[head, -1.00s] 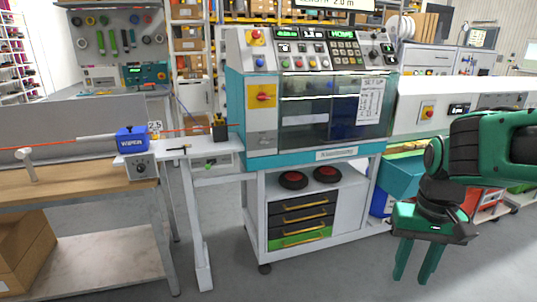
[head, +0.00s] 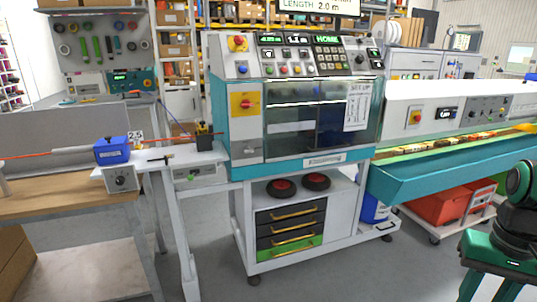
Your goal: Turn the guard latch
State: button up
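A red rotary handle (head: 249,102) sits on a yellow plate at the left of the machine front. It looks like the guard latch, though I cannot be sure. Beside it on the right is the clear guard window (head: 305,122), which appears closed, with a paper sheet (head: 356,106) on it. My gripper (head: 487,292) is at the lower right edge, far to the right of and below the handle. Its two green fingers point down and stand apart with nothing seen between them. The fingertips are cut off by the frame.
A control panel (head: 305,57) is above the guard. A teal-edged conveyor (head: 440,168) extends right of the machine, with red bins (head: 440,206) below. At the left, a bench (head: 60,204) and a blue device (head: 112,150) carry an orange cable. Grey floor is open in front.

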aim_at(247, 150)
jog(key=z, duration=0.05)
jog(key=i, duration=1)
jog(key=u, duration=0.05)
